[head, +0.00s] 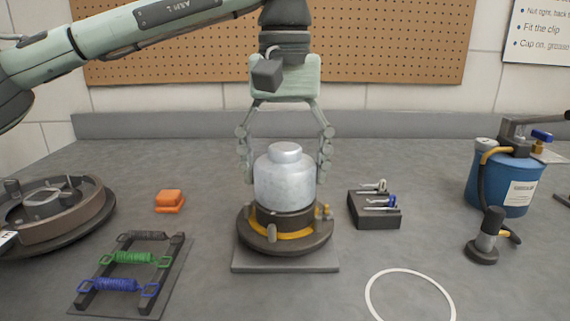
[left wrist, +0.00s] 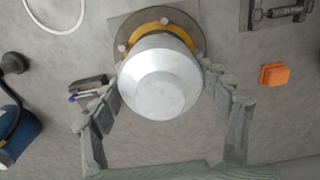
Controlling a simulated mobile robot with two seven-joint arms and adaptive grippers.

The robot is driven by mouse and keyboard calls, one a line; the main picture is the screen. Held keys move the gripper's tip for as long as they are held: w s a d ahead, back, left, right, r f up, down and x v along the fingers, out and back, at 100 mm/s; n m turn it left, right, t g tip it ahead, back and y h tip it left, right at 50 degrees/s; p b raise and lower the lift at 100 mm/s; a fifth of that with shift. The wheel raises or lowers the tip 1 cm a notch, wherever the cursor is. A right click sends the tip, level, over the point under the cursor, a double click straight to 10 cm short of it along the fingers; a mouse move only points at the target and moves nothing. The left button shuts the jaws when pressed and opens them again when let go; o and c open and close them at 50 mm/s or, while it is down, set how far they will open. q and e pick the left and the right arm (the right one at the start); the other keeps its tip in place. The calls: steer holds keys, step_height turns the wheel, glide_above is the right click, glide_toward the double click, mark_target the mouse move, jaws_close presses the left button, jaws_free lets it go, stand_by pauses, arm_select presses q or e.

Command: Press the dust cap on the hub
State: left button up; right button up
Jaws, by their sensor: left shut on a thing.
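The dust cap (head: 284,180) is a silvery metal cup with a smaller raised top. It is upright over the hub (head: 284,232), a dark round body with a yellow ring and studs on a grey square plate. My left gripper (head: 285,172) points down with one finger on each side of the cap and is shut on it. In the left wrist view the cap (left wrist: 160,80) sits between the fingers and covers the hub's middle. I cannot tell whether the cap is fully seated. My right gripper is not in view.
A spring rack (head: 130,270) and orange block (head: 169,200) lie left, near a brake drum (head: 50,215). A dark clip holder (head: 374,212) stands close right of the hub. A blue grease can (head: 505,185) is far right. A white ring (head: 410,295) marks clear bench at front.

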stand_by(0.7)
arm_select(q)
steer(key=shift+f+p, duration=0.15)
steer(key=shift+p, duration=0.2)
stand_by(0.4)
stand_by(0.7)
steer(key=o, duration=1.3)
steer(key=shift+c, duration=0.2)
